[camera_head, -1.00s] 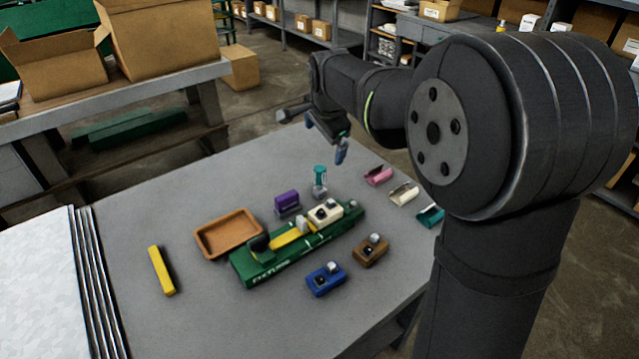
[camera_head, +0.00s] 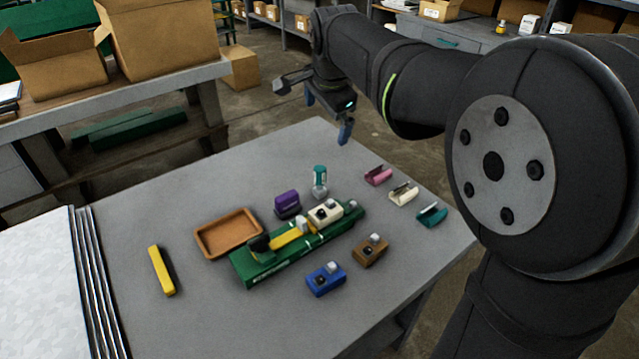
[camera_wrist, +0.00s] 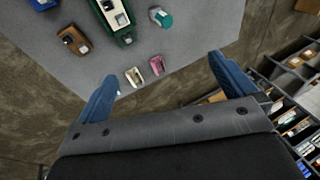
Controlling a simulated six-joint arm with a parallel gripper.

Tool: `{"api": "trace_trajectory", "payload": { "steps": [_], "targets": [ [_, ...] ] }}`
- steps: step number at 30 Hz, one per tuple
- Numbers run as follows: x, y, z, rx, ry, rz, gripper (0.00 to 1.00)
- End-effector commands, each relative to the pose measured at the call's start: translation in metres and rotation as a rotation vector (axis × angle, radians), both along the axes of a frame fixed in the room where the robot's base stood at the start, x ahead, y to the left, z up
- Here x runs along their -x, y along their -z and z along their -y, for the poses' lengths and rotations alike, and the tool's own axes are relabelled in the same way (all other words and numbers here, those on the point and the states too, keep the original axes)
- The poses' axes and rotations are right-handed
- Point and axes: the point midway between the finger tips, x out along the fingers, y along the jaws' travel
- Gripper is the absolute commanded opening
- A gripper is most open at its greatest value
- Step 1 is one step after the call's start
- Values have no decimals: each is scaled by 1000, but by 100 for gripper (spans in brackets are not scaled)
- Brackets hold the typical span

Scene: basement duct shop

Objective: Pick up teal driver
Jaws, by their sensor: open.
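The teal driver (camera_head: 320,175) stands upright in a small grey base at the back of the grey table (camera_head: 140,215), beside a purple block (camera_head: 287,202). It also shows at the top of the wrist view (camera_wrist: 161,17). My gripper (camera_head: 346,131) is open and empty, raised above and beyond the table's far edge, to the right of the driver and apart from it. In the wrist view its blue fingers (camera_wrist: 166,84) are spread wide, with nothing between them.
A green fixture (camera_head: 260,268) holding a cream block stands in front of the driver. Pink (camera_head: 378,176), cream (camera_head: 403,195) and teal (camera_head: 432,215) shells lie right. Blue (camera_head: 326,279) and brown (camera_head: 370,251) blocks, an orange tray (camera_head: 203,244) and a yellow bar (camera_head: 161,271) lie nearer.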

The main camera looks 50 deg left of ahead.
Motion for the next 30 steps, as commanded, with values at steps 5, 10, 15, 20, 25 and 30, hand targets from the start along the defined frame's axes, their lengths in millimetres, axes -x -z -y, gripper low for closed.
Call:
{"api": "trace_trajectory", "payload": {
  "steps": [5, 10, 15, 20, 25, 30],
  "targets": [
    [3, -14, 5, 0, 0, 0, 100],
    [3, -16, 6, 0, 0, 0, 100],
    [3, -16, 6, 0, 0, 0, 88],
    [3, -15, 6, 0, 0, 0, 58],
    [3, -15, 6, 0, 0, 0, 58],
    [2, -14, 2, 14, -27, 5, 58]
  ]
}}
